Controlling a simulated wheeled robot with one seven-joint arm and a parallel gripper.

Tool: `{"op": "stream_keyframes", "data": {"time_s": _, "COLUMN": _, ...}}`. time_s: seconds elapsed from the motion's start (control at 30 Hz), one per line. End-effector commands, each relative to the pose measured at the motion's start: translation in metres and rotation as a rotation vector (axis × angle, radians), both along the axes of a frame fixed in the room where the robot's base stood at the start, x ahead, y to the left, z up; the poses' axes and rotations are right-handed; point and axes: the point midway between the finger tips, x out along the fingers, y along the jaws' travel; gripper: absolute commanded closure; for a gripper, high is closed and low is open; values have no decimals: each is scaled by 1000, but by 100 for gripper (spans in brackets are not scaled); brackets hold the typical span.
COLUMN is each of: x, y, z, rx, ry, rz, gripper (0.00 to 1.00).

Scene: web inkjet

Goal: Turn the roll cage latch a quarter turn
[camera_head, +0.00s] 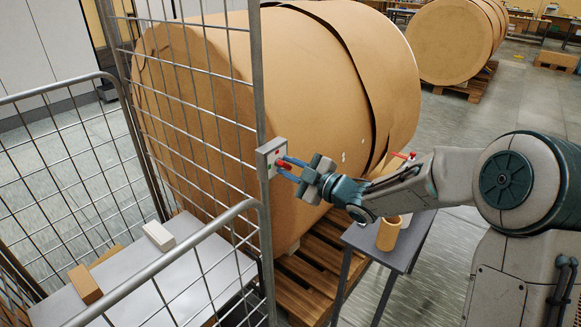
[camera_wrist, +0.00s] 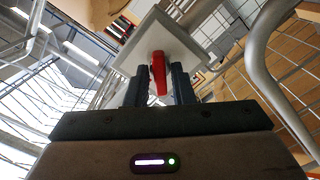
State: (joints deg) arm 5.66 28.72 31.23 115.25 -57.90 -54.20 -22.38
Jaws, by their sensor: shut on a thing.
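The roll cage latch is a light grey plate (camera_head: 266,158) on the cage's upright post, with a red handle. In the wrist view the red handle (camera_wrist: 158,72) stands out from the plate (camera_wrist: 176,38) between my two fingers. My gripper (camera_head: 284,166) reaches in from the right and is shut on the red handle; it also shows in the wrist view (camera_wrist: 158,88). In the head view the fingers hide most of the handle. The roll cage (camera_head: 262,90) stands at the left with wire mesh sides.
Inside the cage a grey shelf (camera_head: 190,270) carries a brown box (camera_head: 85,284) and a white box (camera_head: 158,236). A huge brown paper roll (camera_head: 310,90) lies on a wooden pallet (camera_head: 312,262) behind the latch. A small grey table (camera_head: 372,243) with a cardboard tube (camera_head: 389,233) stands below my arm.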

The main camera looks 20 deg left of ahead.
Motion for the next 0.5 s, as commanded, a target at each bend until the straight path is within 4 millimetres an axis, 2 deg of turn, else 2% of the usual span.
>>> {"op": "stream_keyframes", "data": {"time_s": 0.5, "x": -1, "y": 0, "z": 0, "rx": 181, "ry": 449, "rz": 0, "gripper": 100}}
